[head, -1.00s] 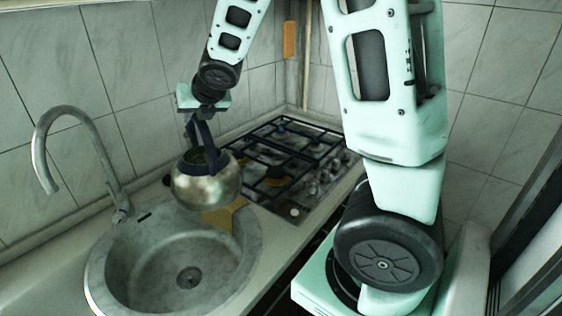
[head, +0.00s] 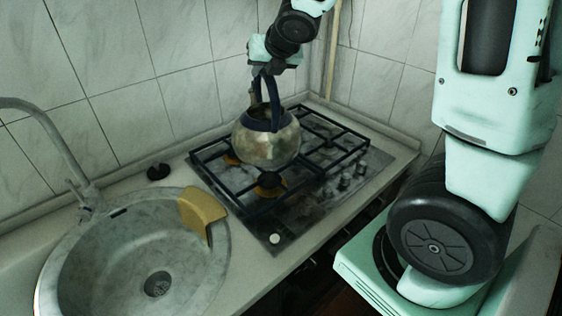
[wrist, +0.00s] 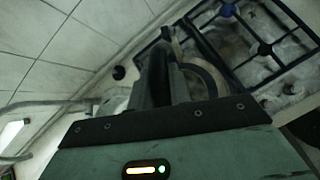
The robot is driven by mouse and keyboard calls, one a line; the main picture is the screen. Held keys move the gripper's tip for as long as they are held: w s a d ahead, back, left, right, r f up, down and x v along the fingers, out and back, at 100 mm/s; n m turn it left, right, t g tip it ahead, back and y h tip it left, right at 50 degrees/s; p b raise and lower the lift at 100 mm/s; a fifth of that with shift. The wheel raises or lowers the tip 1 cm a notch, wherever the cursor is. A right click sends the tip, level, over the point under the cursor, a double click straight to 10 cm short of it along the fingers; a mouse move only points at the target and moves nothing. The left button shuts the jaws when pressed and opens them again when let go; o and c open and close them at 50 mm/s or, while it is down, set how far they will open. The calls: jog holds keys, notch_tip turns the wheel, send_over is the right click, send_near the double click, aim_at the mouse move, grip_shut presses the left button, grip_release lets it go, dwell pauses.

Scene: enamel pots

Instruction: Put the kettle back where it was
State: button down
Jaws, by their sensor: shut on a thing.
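The kettle (head: 266,147) is a round, worn metal pot with a dark blue handle. In the head view it is upright over the left part of the gas hob (head: 345,190). I cannot tell whether its base touches the black grate. My gripper (head: 263,76) is above the kettle, shut on its handle. In the wrist view my gripper's own body covers the lower part, and the dark handle and a curved rim show only partly beyond it. The hob's grate also shows at the upper right there (wrist: 262,48).
A round stone-look sink (head: 120,268) with a curved tap (head: 62,148) is at the left. A tan cloth-like piece (head: 203,208) hangs over the sink's right rim. Tiled walls close off the back.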

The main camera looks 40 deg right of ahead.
jog(key=b, duration=0.4)
send_over(265, 105)
jog(key=s+a, duration=0.2)
jog(key=s, duration=0.1)
notch_tip(265, 105, down, 5)
jog(key=shift+f+b, duration=0.7)
jog(key=shift+f, duration=1.7)
jog(key=shift+f+b, duration=0.5)
jog(key=shift+b, duration=0.2)
jog(key=c, duration=1.3)
grip_release()
jog(key=shift+s, duration=0.15)
jog(key=shift+r, duration=0.15)
